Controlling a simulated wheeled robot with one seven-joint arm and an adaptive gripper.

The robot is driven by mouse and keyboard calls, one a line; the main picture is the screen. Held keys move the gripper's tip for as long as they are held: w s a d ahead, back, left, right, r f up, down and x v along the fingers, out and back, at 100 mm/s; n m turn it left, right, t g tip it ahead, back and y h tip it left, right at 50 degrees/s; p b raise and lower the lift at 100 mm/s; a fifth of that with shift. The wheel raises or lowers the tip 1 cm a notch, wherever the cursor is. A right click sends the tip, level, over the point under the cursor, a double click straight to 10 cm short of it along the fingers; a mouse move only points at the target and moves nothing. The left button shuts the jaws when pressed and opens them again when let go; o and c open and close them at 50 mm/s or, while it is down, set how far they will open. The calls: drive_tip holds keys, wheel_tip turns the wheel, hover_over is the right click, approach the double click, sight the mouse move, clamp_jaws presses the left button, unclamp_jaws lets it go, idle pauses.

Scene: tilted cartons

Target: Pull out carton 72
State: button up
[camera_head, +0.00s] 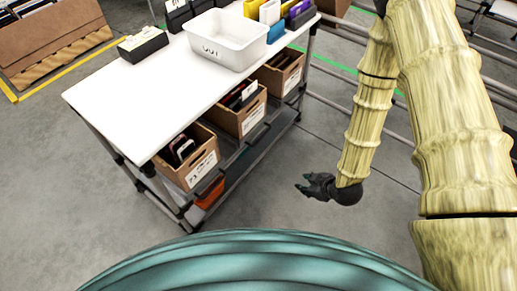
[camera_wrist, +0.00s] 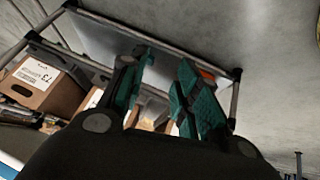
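Three brown cartons sit tilted on the lower shelf of a white-topped table in the head view: a near one (camera_head: 205,167), a middle one (camera_head: 252,119) and a far one (camera_head: 292,75). Their white labels are too small to read surely there, so I cannot tell which is carton 72. In the wrist view a carton labelled 73 (camera_wrist: 36,80) shows at the left, and other cartons are partly hidden behind the fingers. My gripper (camera_head: 301,184) is open and empty, to the right of the table and apart from the cartons. Its two teal fingers (camera_wrist: 166,78) stand apart in the wrist view.
The white tabletop (camera_head: 150,95) bears a white tub (camera_head: 225,40) and several small file boxes. Grey posts frame the shelf. An orange bin (camera_head: 210,193) sits low beneath the near carton. Floor between table and gripper is clear; railings (camera_head: 335,105) run behind my arm.

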drive_tip(key=w+a+f+n+t+y+b, duration=0.4)
drive_tip(key=w+n+b, duration=0.3)
drive_tip(key=w+b, duration=0.4)
drive_tip(key=n+y+b, duration=0.5)
drive_tip(key=n+b, duration=0.6)
drive_tip(key=b, duration=0.3)
approach(259, 139)
drive_tip(key=shift+g, duration=0.4)
drive_tip(key=shift+b+x, duration=2.75)
drive_tip(key=shift+x, duration=2.4)
drive_tip(key=shift+w+d, duration=0.1)
drive_tip(key=shift+c, duration=0.2)
clamp_jaws()
